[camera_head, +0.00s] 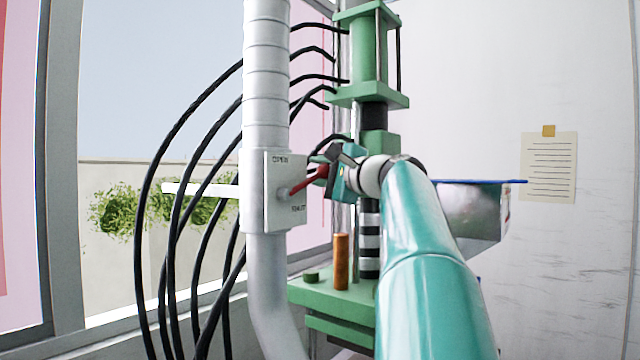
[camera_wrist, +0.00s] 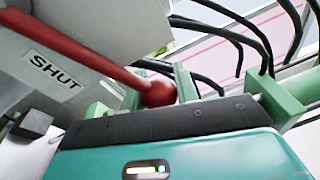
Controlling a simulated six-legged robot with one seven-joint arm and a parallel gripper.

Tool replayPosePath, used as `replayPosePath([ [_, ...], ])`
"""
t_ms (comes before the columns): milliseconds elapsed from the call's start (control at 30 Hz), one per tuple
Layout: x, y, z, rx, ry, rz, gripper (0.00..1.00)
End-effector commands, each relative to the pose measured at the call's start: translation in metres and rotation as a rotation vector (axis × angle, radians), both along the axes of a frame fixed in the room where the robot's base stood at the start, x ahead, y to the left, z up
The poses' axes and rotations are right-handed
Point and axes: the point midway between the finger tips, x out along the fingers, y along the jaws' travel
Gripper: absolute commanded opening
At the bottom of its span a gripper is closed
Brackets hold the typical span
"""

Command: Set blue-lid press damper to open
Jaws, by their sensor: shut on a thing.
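The damper box (camera_head: 272,215) is a pale plate on a light grey vertical duct (camera_head: 267,90), marked OPEN at its top and SHUT at its bottom. Its red lever (camera_head: 301,185) points right and slightly up, between the two marks. The lever also shows in the wrist view (camera_wrist: 85,50), ending in a round red knob (camera_wrist: 159,92), with the SHUT label (camera_wrist: 55,70) beside it. My gripper (camera_head: 325,167) is shut on the knob end of the lever. The fingertips are partly hidden. The green press (camera_head: 345,290) stands behind, with a blue-lidded metal container (camera_head: 475,207) at right.
Several black hoses (camera_head: 205,130) arc from the press past the duct on the left. An orange-brown cylinder (camera_head: 341,262) stands on the press base. A window is at left. A paper note (camera_head: 548,168) hangs on the white wall at right, where there is free room.

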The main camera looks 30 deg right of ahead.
Motion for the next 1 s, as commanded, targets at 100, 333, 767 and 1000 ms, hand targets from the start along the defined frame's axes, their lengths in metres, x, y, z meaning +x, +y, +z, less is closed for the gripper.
replayPosePath([
  [100, -0.002, 0.003, 0.010, -0.082, -0.029, -0.001, 0.00],
  [333, -0.004, 0.011, 0.025, -0.210, -0.074, -0.001, 0.00],
  [767, -0.006, 0.016, 0.033, -0.287, -0.102, -0.001, 0.00],
  [1000, -0.006, 0.016, 0.033, -0.286, -0.101, -0.002, 0.00],
])
